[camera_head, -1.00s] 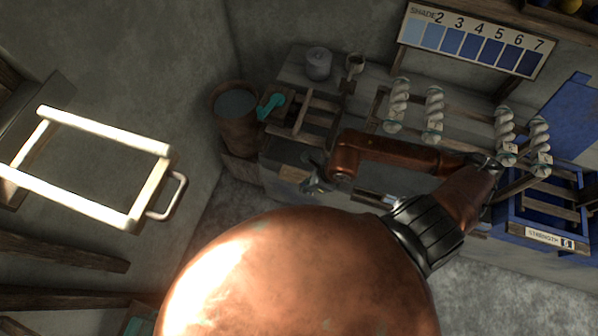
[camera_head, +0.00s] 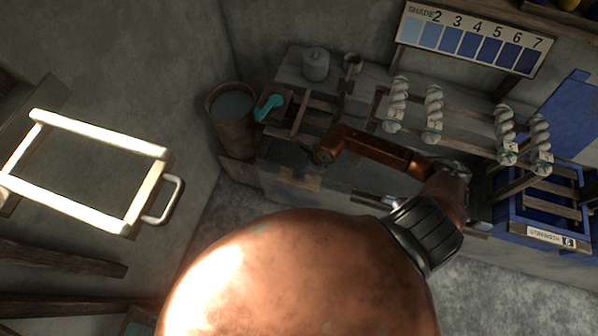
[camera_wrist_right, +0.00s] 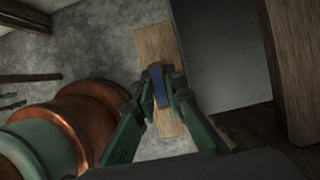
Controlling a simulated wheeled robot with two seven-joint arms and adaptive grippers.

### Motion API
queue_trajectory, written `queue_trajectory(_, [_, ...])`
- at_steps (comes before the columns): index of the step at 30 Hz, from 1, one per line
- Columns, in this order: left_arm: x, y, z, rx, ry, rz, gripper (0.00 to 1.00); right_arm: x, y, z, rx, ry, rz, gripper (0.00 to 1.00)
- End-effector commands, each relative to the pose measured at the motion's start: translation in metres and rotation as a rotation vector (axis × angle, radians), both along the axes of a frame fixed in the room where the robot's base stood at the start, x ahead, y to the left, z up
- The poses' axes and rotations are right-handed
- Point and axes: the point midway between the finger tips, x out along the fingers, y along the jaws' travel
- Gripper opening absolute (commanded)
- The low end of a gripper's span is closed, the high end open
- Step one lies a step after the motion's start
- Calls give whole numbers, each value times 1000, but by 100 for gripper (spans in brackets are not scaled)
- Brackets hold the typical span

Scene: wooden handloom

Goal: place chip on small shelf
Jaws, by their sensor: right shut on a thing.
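My right gripper (camera_wrist_right: 160,80) has green fingers and is shut on a small dark blue chip (camera_wrist_right: 159,93) in the right wrist view. The chip stands out in front of a light wooden board (camera_wrist_right: 154,42), which looks like the small shelf. I cannot tell whether the chip touches the board. In the head view a small tan wooden piece (camera_head: 299,182) on the bench front, below the end of my right arm, may be the same shelf. There the chip is not visible and the gripper is mostly hidden. My left gripper is not in view.
A shade chart (camera_head: 475,38) hangs on the back wall. Several twisted skeins (camera_head: 433,112) hang on rods over the bench. A blue crate (camera_head: 548,205) is at right, a brown bucket (camera_head: 232,118) left of the bench, and a white frame (camera_head: 90,135) far left.

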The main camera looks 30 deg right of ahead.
Motion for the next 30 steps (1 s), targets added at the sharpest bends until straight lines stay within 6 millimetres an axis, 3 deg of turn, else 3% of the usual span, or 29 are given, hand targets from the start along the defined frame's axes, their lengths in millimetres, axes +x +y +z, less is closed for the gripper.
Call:
queue_trajectory(10, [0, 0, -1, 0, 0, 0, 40, 1, 0, -6, -2, -1, 0, 0])
queue_trajectory(11, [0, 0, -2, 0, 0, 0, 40, 0, 0, -7, -2, -1, 0, 12])
queue_trajectory(18, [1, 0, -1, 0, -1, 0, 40, 0, 0, -6, -2, -1, 0, 28])
queue_trajectory(30, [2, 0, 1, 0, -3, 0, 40, -1, -3, 3, -2, -3, 0, 28])
